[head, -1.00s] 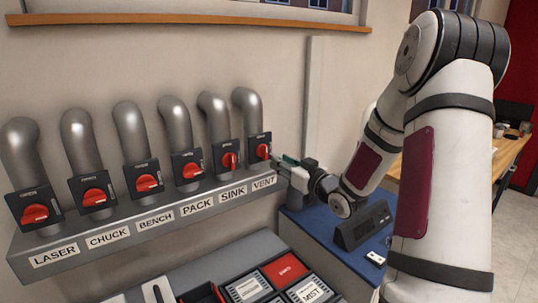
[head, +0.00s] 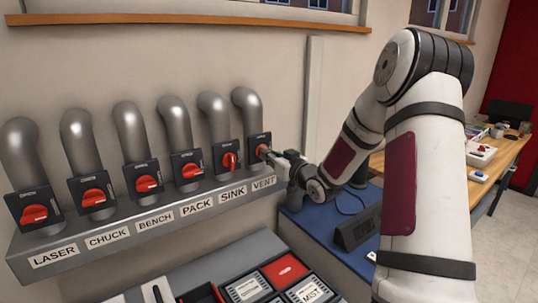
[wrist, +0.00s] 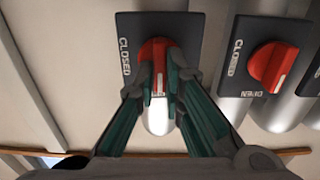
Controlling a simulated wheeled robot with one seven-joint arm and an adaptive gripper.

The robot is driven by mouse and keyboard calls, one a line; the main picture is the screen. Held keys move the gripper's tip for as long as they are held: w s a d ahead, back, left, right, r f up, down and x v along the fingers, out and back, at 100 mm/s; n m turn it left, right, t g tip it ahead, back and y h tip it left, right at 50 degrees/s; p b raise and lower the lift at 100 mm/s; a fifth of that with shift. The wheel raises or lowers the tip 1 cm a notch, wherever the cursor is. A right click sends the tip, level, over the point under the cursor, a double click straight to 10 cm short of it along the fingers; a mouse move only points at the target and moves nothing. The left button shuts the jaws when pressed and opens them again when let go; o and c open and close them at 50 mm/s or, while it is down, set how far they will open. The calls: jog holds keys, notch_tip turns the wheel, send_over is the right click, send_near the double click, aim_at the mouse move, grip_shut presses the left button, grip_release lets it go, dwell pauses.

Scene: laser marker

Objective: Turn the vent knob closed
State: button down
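The vent knob is red and sits on a dark plate (wrist: 190,42) in the wrist view. The vent knob (wrist: 155,52) also shows in the head view (head: 261,150), at the right end of the row. Its raised bar runs about up-down in the wrist view, with its white mark at the lower end by the partly covered OPEN lettering. CLOSED is printed to its left. My gripper (wrist: 160,78) has a finger on each side of the bar, closed in on it. In the head view my gripper (head: 273,155) partly covers the knob; finger contact is hidden there.
The sink knob (head: 230,161) is just left of the vent knob, and the laser knob (head: 34,214) is at the far left. Labels run along the grey ledge (head: 130,245) below. A blue bench (head: 310,225) with a black device (head: 357,231) lies under my arm.

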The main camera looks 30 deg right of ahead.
jog(key=shift+m+p, duration=0.3)
jog(key=shift+p, duration=0.05)
jog(key=shift+d+f+m+p, duration=0.1)
jog(key=shift+m+p, duration=1.45)
jog(key=shift+m, duration=1.35)
jog(key=shift+d+f+m+p, duration=0.1)
jog(key=shift+m+p, duration=1.5)
jog(key=shift+m, duration=1.3)
jog(key=shift+d+f+m+p, duration=0.1)
jog(key=shift+m+p, duration=1.45)
jog(key=shift+m, duration=1.35)
jog(key=c, duration=1.7)
grip_release()
